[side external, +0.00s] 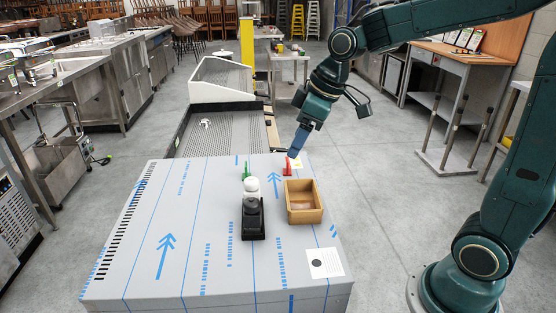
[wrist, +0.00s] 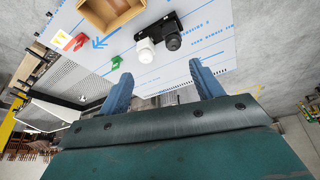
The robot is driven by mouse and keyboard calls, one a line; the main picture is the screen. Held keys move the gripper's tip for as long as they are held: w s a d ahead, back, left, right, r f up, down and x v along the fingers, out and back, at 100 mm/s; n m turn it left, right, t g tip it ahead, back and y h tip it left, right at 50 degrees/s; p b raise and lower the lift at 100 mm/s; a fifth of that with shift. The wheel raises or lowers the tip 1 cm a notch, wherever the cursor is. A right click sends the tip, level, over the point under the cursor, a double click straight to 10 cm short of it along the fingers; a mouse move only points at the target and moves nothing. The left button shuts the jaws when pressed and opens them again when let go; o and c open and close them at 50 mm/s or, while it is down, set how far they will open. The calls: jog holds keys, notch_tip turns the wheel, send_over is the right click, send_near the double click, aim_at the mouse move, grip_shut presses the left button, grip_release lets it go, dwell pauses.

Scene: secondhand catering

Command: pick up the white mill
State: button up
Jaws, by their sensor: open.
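The white mill (side external: 251,187) stands on the grey-covered table, behind the dark mill (side external: 252,206) in the side view, which partly hides its lower part. Both appear to be in a black holder (side external: 253,232). In the wrist view the white mill (wrist: 146,51) shows beyond and between my fingertips, beside the dark mill (wrist: 172,41). My gripper (side external: 294,155) is above the table's far edge, to the right of and behind the white mill, apart from it. In the wrist view my gripper (wrist: 160,69) has its blue fingers wide apart with nothing between them.
A wooden box (side external: 290,215) stands right of the mills. A small green object (side external: 246,171) and a red one (side external: 287,168) are near the far edge; the red one is close below my gripper. A white card (side external: 325,263) lies at front right. The table's left side is clear.

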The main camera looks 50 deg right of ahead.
aim_at(256, 180)
jog(key=w+d+f+n+y, duration=0.1)
jog(key=w+d+f+n, duration=0.1)
jog(key=w+f, duration=0.6)
jog(key=w+d, duration=0.1)
jog(key=w, duration=0.2)
jog(key=shift+f+n+g+y, duration=0.3)
jog(key=shift+f+n, duration=0.05)
jog(key=shift+n, duration=0.05)
jog(key=shift+w+a+f, duration=0.1)
jog(key=shift+x, duration=4.2)
jog(key=shift+d+x, duration=0.15)
jog(key=shift+x, duration=1.15)
jog(key=shift+d+x, duration=0.1)
jog(key=shift+x, duration=1.2)
jog(key=shift+f, duration=0.1)
jog(key=c, duration=1.2)
